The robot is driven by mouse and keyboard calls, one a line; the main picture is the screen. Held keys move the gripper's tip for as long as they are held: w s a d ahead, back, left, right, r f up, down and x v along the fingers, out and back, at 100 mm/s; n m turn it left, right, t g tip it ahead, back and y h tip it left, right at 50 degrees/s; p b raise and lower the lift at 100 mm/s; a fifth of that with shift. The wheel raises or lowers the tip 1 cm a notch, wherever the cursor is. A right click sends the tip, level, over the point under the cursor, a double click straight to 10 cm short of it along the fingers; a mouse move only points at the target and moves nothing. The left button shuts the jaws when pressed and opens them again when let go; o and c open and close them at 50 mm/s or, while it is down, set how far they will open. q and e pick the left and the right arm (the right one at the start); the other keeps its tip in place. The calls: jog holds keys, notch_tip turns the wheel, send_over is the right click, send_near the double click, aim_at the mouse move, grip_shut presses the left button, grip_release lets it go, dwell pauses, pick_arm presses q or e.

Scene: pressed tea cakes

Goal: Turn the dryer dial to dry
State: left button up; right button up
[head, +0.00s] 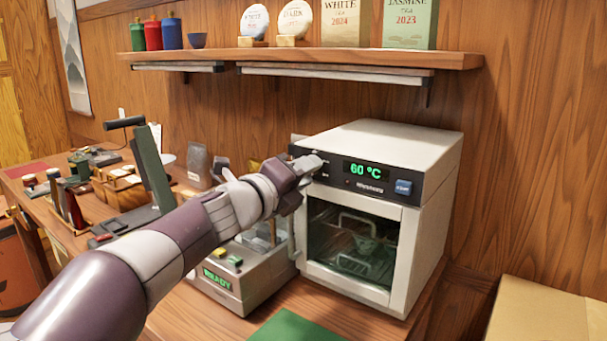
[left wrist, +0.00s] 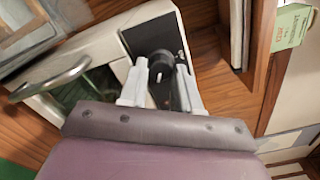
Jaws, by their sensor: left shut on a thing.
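The dryer (head: 388,145) is a white box with a dark front panel and a glass door, on the right part of the counter. Its green display (head: 365,171) reads 60 °C. My left gripper (head: 312,166) is at the left end of the panel and hides the dial in the head view. In the left wrist view the black round dial (left wrist: 161,63) with a white mark sits between the two pale fingers of my left gripper (left wrist: 160,88), which are shut on it. The dial's labels cannot be read. My right gripper is not in view.
A blue button (head: 403,187) is on the panel's right. A machine reading READY (head: 240,276) stands left of the dryer. A wooden shelf (head: 300,57) with tins and tea cakes hangs above. A cardboard box (head: 540,312) is at the lower right.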

pick_arm(q)
jog(key=shift+f, duration=0.1)
jog(key=o, duration=1)
jog(key=v, duration=1.2)
jog(key=shift+s+a+b, duration=0.15)
jog(key=shift+s+b, duration=0.15)
jog(key=shift+b, duration=0.1)
